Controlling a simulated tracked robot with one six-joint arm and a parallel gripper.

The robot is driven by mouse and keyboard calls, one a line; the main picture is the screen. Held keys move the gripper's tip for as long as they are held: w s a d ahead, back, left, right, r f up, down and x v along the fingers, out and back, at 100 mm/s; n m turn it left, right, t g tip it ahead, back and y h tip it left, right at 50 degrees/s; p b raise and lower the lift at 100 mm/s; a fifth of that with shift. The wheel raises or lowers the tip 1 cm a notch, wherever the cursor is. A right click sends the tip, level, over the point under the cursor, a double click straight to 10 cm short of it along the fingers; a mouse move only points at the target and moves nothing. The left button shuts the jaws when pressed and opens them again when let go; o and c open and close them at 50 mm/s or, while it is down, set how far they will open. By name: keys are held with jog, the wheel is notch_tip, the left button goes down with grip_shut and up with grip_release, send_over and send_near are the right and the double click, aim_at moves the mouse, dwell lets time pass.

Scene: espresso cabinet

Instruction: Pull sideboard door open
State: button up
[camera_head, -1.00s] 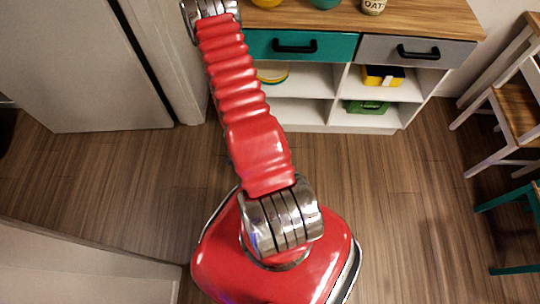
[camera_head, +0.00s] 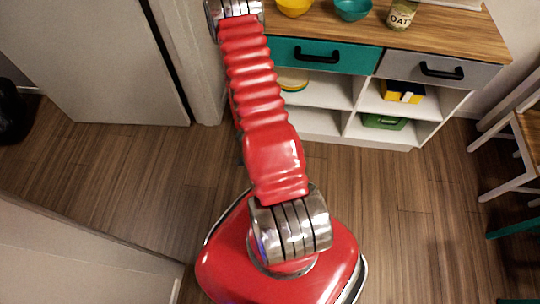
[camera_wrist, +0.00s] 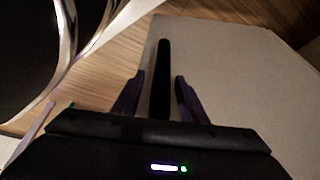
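The sideboard (camera_head: 455,103) stands at the top right of the head view, with a teal drawer (camera_head: 345,60), a grey drawer (camera_head: 405,70) and open shelves below. No sideboard door can be made out there; its left part is behind my arm. In the wrist view, a plain grey-beige panel (camera_wrist: 230,75) fills the right side, and a dark bar handle (camera_wrist: 163,55) runs along it. My gripper (camera_wrist: 160,76) is open, with one finger on each side of the handle and a gap to each. My gripper is out of the head view.
A yellow bowl (camera_head: 294,5), a teal bowl (camera_head: 352,9) and an oat jar (camera_head: 401,14) stand on the sideboard top. A large grey panel (camera_head: 95,65) stands at left, a chair (camera_head: 525,135) at right.

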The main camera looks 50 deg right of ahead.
jog(key=v, duration=1.1)
jog(key=shift+r, duration=0.4)
jog(key=shift+c, duration=0.4)
